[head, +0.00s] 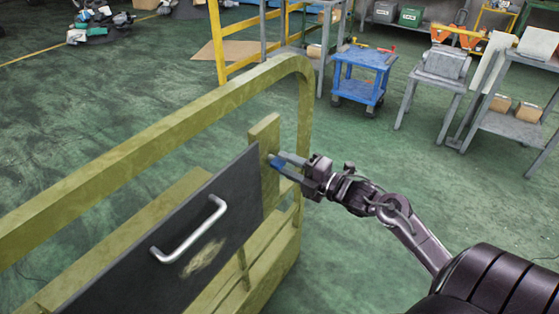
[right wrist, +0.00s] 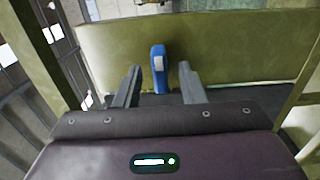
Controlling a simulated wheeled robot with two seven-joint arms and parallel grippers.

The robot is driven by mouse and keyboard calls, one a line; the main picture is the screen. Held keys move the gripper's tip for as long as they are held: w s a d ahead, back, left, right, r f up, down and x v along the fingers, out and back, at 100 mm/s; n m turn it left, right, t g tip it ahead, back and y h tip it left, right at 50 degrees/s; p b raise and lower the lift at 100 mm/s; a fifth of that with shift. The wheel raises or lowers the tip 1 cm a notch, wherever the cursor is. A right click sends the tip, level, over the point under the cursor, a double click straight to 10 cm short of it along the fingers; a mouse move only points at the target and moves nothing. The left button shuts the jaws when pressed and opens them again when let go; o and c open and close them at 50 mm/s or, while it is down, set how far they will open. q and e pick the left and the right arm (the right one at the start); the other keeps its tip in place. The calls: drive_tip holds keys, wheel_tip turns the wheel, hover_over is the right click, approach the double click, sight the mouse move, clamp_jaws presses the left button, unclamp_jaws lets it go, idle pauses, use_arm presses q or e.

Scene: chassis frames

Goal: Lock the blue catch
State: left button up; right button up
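The blue catch (right wrist: 158,68) is a small blue lever on the olive-green frame, and in the right wrist view it stands upright between my fingers. In the head view the catch (head: 276,161) sits beside the upper right edge of the dark panel (head: 185,240), which has a silver handle (head: 190,232). My right gripper (right wrist: 157,82) is open, with one finger on each side of the catch and a gap visible on both sides. In the head view the right gripper (head: 290,163) is at the catch and partly covers it. My left gripper is not in view.
The olive-green frame (head: 150,143) has a curved top rail running above the panel and an upright post (head: 265,135) near the catch. A blue cart (head: 362,78), a yellow railing (head: 250,22) and grey tables stand further back. Green floor lies open between.

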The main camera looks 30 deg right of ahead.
drive_tip(key=shift+x, duration=1.1)
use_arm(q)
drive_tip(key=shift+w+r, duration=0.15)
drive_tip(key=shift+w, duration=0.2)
use_arm(e)
drive_tip(key=shift+w, duration=0.15)
clamp_jaws()
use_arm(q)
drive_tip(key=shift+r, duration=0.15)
